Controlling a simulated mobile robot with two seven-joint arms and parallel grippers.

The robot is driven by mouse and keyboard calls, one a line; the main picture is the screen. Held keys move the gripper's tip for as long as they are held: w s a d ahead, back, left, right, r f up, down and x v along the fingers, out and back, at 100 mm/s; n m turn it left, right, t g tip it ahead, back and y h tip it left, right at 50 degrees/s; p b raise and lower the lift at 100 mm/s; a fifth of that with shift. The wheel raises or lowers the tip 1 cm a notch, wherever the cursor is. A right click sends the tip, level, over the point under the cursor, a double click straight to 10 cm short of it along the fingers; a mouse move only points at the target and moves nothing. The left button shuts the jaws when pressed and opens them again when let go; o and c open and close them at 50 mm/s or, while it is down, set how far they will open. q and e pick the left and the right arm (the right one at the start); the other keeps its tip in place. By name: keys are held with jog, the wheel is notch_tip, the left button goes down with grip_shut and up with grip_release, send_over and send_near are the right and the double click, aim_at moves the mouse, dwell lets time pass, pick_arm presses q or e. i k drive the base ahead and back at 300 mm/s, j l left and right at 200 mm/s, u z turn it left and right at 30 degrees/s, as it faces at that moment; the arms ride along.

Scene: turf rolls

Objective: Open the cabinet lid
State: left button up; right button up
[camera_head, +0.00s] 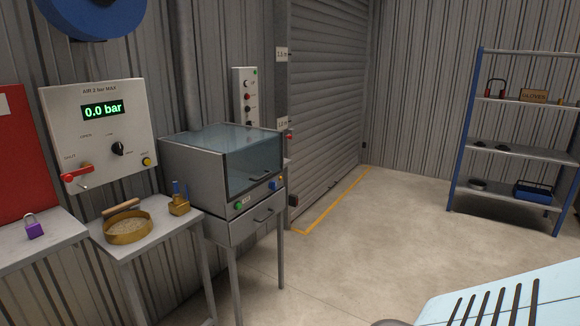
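The grey metal cabinet (190,172) stands on legs against the corrugated wall, left of centre. Its lid (225,139) has a glass top and a tinted glass front and looks shut. A small dark handle (258,178) sits at the lower edge of the front glass. Below it are a green button (239,206), a blue knob (272,185) and a drawer with a bar handle (264,215). The inside is hard to make out through the glass. Neither of my grippers is in view.
Left of the cabinet, a side table (165,237) holds a sieve (128,227) and a brass tool (179,207). An air panel (100,130) reads 0.0 bar. A blue-framed shelf (470,140) stands at the right. The floor (350,245) before the cabinet is clear.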

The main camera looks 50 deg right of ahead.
aim_at(222, 139)
jog(key=z, duration=1.25)
jog(key=i+l, duration=2.15)
jog(key=i, duration=0.15)
jog(key=k+l+z, duration=0.05)
